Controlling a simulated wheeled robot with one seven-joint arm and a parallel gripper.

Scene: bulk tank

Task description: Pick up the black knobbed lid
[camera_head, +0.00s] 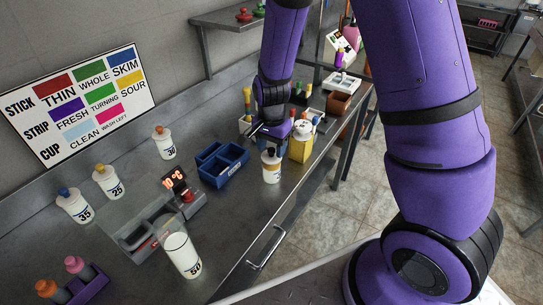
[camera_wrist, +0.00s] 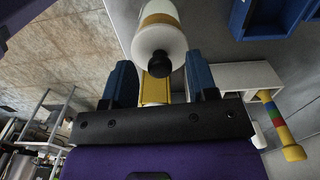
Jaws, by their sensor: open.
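A black knob (camera_wrist: 158,63) tops the rounded white end of a bottle (camera_wrist: 160,35) with an ochre band, in the wrist view. Whether the knob's lid is a separate piece is unclear. In the head view a similar white and ochre bottle (camera_head: 271,168) stands upright on the steel counter, its top close under my gripper (camera_head: 272,139). In the wrist view my gripper (camera_wrist: 160,80) is open, with one blue finger to each side of the knob in the picture. I see no contact with the knob. The depth between them is hard to tell.
A blue divided tray (camera_head: 222,165) is left of the bottle; a yellow jug (camera_head: 301,142) stands close on its right. The counter's front edge (camera_head: 262,236) has a handle.

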